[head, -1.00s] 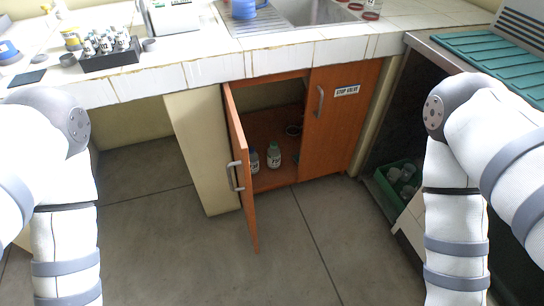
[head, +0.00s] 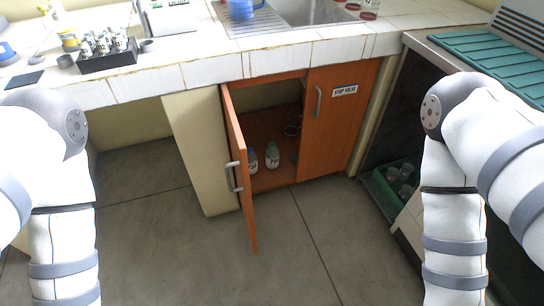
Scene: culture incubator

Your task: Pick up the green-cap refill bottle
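The green-cap refill bottle (head: 272,156) stands upright on the floor of the open cabinet under the counter. It is a small clear bottle with a white label and a green cap. A second labelled bottle (head: 252,161) with a darker, bluish cap stands just to its left, close to the open door. Both of my arms show at the left and right sides of the head view, bent downward. My grippers are outside the picture, so what they hold is hidden.
The left cabinet door (head: 237,170) stands open toward me; the right door (head: 340,120), labelled "STOP VALVE", is shut. A dark coiled item (head: 293,130) lies deeper inside. A green crate (head: 383,188) sits at right. The floor (head: 300,250) in front is clear.

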